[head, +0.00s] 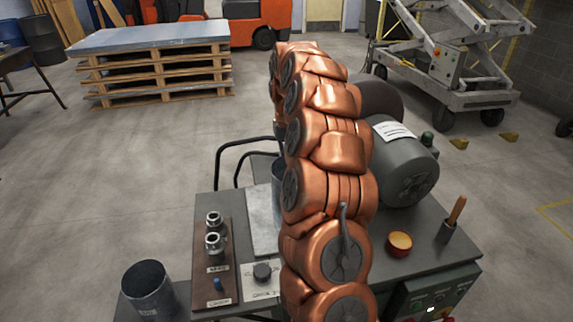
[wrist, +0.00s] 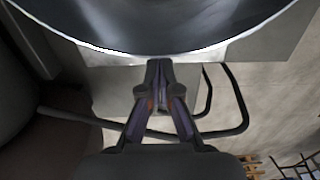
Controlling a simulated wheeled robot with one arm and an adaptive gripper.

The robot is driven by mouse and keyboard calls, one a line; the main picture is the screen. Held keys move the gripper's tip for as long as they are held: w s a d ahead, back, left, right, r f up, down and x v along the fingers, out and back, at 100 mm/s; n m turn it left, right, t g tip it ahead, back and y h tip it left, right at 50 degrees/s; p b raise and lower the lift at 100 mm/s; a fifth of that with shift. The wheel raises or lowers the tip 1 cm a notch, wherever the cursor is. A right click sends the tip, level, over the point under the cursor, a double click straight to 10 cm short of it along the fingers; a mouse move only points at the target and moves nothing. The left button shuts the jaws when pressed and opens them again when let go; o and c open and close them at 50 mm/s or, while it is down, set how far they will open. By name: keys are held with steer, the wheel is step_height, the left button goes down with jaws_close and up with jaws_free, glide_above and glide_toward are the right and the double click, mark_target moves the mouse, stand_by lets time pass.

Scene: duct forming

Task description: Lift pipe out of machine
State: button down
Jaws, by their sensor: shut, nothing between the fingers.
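The machine (head: 215,190) is a dark grey bench with a large grey rounded housing (head: 405,160) on it. A grey metal pipe (head: 278,172) stands on the bench, mostly hidden behind my copper-coloured arm in the head view. In the wrist view a large curved metal surface with a bright rim, seemingly the pipe (wrist: 170,25), fills the top. My gripper (wrist: 158,68) is shut and empty, its fingertips just below that rim in the picture. I cannot tell whether they touch it. The head view hides my gripper behind the arm.
Another open metal cylinder (head: 149,290) stands at the lower left. The bench holds a panel with fittings (head: 214,240), a red-rimmed tin (head: 399,243) and a wooden-handled tool (head: 450,220). A black tube rail (head: 235,150) borders the back. Pallets (head: 155,75) stand beyond open floor.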

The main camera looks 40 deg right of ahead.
step_height(320, 180, up, 8)
steer(key=shift+a+r+b, duration=0.2)
steer(key=shift+r+b, duration=0.05)
steer(key=shift+b, duration=0.15)
stand_by(0.3)
